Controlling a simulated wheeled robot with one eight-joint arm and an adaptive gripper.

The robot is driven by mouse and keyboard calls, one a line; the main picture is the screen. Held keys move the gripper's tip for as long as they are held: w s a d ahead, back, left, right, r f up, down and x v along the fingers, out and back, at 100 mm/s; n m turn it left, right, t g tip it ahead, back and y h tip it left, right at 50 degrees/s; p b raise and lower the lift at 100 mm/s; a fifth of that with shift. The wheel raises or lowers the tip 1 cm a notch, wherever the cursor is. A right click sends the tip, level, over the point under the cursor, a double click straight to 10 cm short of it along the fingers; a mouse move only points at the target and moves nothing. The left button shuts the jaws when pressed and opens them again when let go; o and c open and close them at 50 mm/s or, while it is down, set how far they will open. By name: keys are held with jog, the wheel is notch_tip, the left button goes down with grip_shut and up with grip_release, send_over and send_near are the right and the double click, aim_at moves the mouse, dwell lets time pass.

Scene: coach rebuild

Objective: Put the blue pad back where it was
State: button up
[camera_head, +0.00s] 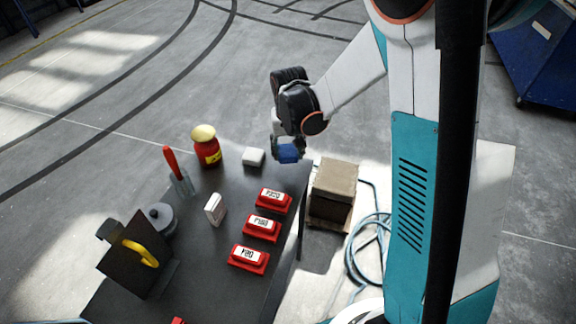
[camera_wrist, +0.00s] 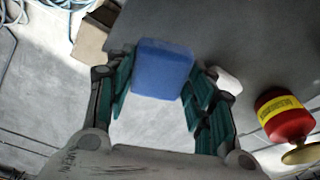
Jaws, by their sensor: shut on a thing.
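The blue pad (camera_wrist: 162,69) is a small blue block held between the two teal fingers of my gripper (camera_wrist: 160,85) in the wrist view. In the head view the blue pad (camera_head: 288,153) shows at the end of my gripper (camera_head: 287,146), by the far right corner of the dark table (camera_head: 200,265). The pad appears to be above the table's edge; its exact height cannot be told. My gripper is shut on it.
On the table are a white block (camera_head: 254,157), a red canister (camera_head: 207,147) with a yellow top, a red-handled tool (camera_head: 172,165), an upright white box (camera_head: 215,209) and several red labelled blocks (camera_head: 262,228). A cardboard box (camera_head: 333,193) stands right of the table, near cables (camera_head: 368,250).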

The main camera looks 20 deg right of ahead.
aim_at(288, 170)
notch_tip(288, 170, down, 6)
jog(key=shift+r+b, duration=0.1)
jog(key=shift+b, duration=0.85)
jog(key=shift+r, duration=0.1)
jog(key=shift+c, duration=0.4)
jog(key=o, duration=1)
jog(key=r+p, duration=0.1)
jog(key=r, duration=0.3)
jog(key=s+r+p, duration=0.1)
jog(key=r+p, duration=0.1)
jog(key=r, duration=0.2)
jog(key=s+r+p, duration=0.1)
jog(key=r, duration=0.3)
jog(key=shift+a+r, duration=0.1)
jog(key=shift+a, duration=0.1)
jog(key=shift+s+d+r+n+t, duration=0.1)
jog(key=shift+s+r+n+t, duration=0.6)
jog(key=shift+s+r, duration=2.2)
jog(key=shift+s+d+r+n+t, duration=0.2)
jog(key=shift+s+r+t, duration=1.3)
jog(key=shift+s, duration=2.45)
jog(key=shift+s+a+r+n+t, duration=0.1)
jog(key=shift+s+r+n+t, duration=0.4)
jog(key=shift+s+r, duration=2.6)
